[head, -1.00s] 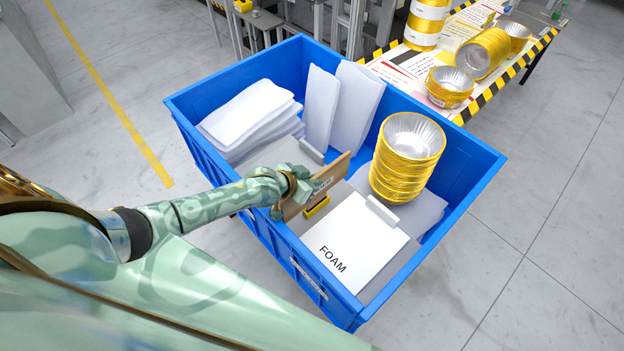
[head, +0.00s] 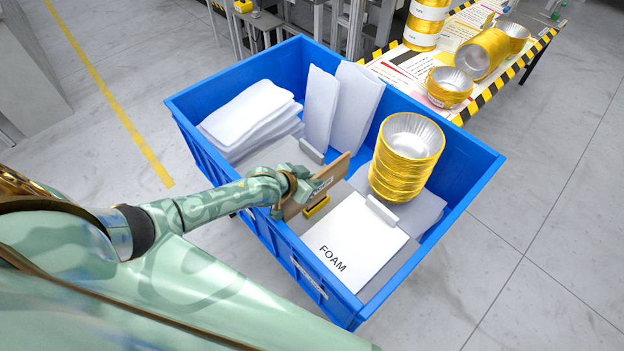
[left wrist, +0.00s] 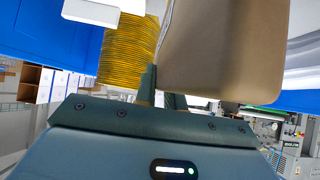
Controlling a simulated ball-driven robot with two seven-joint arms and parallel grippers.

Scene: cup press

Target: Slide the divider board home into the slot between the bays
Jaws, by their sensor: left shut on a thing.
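The brown divider board (head: 330,183) stands upright over the middle of the blue crate (head: 440,128), near its front wall. My left gripper (head: 297,187) is shut on the board's near end. In the left wrist view the board (left wrist: 222,45) rises from between the fingers (left wrist: 164,95). One grey slot post (head: 311,151) shows at the far side of the board, and another grey piece (head: 382,212) lies by the foam box. Whether the board's lower edge is inside the slot is hidden. My right gripper is not in view.
A stack of gold foil cups (head: 407,160) stands in the right bay. A white FOAM box (head: 352,240) lies nearer the front. White foam sheets (head: 248,112) fill the left bay, and two lean at the back wall. A striped-edge table (head: 490,85) with more cups stands behind.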

